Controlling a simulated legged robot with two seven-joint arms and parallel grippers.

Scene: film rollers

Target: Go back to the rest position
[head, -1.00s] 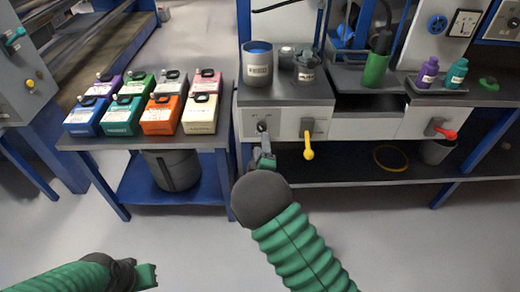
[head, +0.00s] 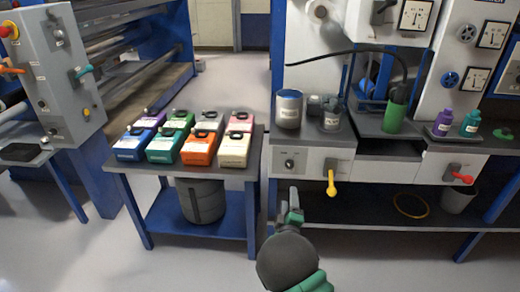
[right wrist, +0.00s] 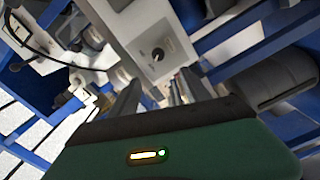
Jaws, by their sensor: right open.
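My right gripper (head: 292,207) is in front of the bench, below the small dark knob (head: 289,164) on the white front panel. It is open and empty, and it is apart from the knob. In the right wrist view my right gripper (right wrist: 163,92) shows its two fingers spread, with the knob (right wrist: 157,54) beyond them. The green and dark arm enters at the bottom middle of the head view. My left gripper is not in view.
The bench carries a labelled grey container (head: 288,109), a green cylinder (head: 394,117) and bottles; yellow (head: 331,182) and red (head: 463,178) handles stick out in front. Several coloured jerrycans (head: 198,149) stand on the left table above a grey bin (head: 201,200). The floor in front is clear.

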